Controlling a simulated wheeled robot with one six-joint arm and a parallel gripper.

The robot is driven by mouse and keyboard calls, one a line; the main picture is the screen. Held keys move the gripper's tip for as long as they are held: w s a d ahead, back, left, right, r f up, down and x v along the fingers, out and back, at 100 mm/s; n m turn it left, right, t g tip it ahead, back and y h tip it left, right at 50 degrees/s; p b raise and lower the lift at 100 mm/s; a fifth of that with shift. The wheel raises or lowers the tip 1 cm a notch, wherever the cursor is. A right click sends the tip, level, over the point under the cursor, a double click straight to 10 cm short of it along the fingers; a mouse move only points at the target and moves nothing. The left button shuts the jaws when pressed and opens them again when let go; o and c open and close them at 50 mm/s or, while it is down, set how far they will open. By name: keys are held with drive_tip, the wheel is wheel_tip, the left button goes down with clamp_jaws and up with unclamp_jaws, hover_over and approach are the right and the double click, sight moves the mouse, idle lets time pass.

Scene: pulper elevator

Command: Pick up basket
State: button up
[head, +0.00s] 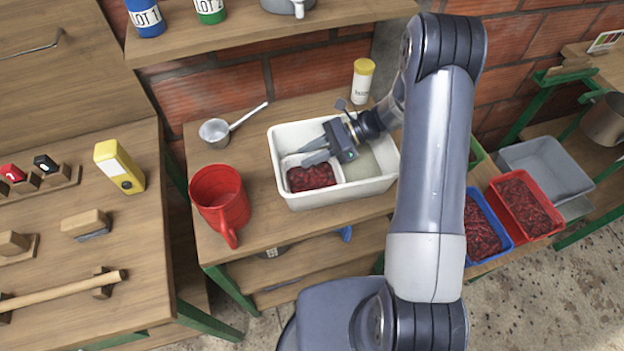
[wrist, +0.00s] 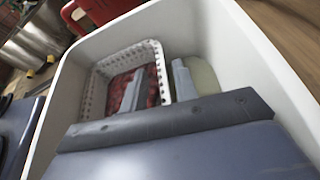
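The basket (head: 340,171) is small, white and perforated, and holds dark red fruit (head: 311,177). It sits at the left end inside a larger white tub (head: 330,198) on the wooden table. My gripper (head: 306,156) reaches down into the tub, over the basket's right part. In the wrist view, the basket (wrist: 98,92) shows its holed rim, and my gripper (wrist: 156,84) is open. One finger is over the red fruit, the other outside the basket's right wall, with that wall between them. Whether either finger touches the wall I cannot tell.
A red jug (head: 219,200) stands left of the tub, with a metal ladle (head: 215,131) behind it. A yellow-capped bottle (head: 362,82) stands behind the tub. A shelf (head: 260,32) overhangs the back. Blue (head: 489,250) and red (head: 548,232) crates of fruit are at right.

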clamp_jaws()
drive_tip(key=shift+r, duration=0.1)
idle(0.6)
